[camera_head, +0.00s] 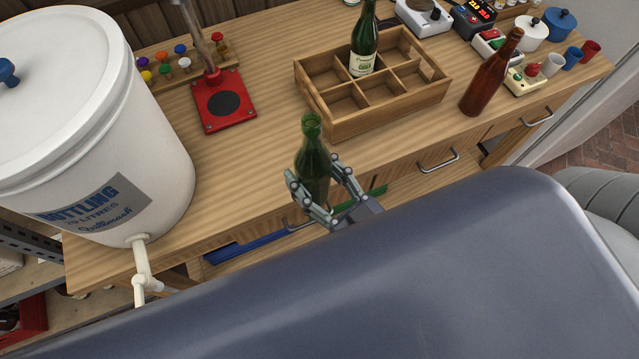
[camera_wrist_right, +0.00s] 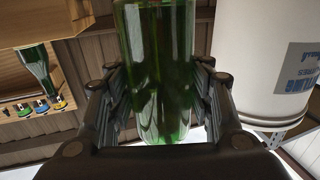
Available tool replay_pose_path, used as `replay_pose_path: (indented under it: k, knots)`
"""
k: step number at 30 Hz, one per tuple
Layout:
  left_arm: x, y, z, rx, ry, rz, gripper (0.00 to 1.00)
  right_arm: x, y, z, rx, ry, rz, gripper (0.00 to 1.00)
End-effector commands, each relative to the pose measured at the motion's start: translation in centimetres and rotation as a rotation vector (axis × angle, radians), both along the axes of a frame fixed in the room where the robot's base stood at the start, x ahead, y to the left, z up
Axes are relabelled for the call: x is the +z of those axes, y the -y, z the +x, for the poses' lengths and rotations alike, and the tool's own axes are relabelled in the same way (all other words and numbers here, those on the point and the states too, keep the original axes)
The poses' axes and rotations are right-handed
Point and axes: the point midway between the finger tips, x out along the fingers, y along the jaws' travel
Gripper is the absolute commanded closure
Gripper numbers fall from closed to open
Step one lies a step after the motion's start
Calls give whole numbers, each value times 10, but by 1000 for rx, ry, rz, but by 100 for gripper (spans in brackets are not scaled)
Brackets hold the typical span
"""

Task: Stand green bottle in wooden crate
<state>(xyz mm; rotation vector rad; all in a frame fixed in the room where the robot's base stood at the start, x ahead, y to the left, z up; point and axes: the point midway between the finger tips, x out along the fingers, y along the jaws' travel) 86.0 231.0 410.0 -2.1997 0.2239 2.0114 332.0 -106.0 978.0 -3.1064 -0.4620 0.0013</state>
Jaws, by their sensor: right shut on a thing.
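A green bottle (camera_head: 312,160) is upright between the fingers of my right gripper (camera_head: 325,200), which is shut on it in front of the workbench's near edge. The bottle also fills the middle of the right wrist view (camera_wrist_right: 160,60), between the fingers (camera_wrist_right: 160,100). The wooden crate (camera_head: 388,116) stands on the bench, up and to the right of the held bottle, apart from it. Another green bottle with a white label (camera_head: 362,62) stands in a back compartment of the crate. Its other visible compartments look empty. My left gripper is not in view.
A brown bottle (camera_head: 490,75) stands just right of the crate. A red capping stand (camera_head: 223,105) is left of it, and a large white bucket (camera_head: 90,120) with a tap stands at the left. Bare bench top (camera_head: 250,160) lies between bucket and crate. Cups and devices line the back right.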

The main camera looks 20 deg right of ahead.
Motion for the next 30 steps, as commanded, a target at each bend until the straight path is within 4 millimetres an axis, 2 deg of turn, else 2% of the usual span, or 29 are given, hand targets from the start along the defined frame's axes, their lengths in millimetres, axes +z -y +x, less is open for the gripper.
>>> replay_pose_path:
  k: [6, 12, 23, 30]
  knots:
    - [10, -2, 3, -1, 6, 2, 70, 1, 5, 35, 0, 8, 0, 83]
    - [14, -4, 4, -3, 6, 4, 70, -2, 8, 58, 0, 6, 0, 83]
    - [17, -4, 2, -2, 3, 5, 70, -4, 11, 74, 0, 5, 0, 83]
    - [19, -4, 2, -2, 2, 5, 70, -29, 11, 72, 0, 1, -1, 83]
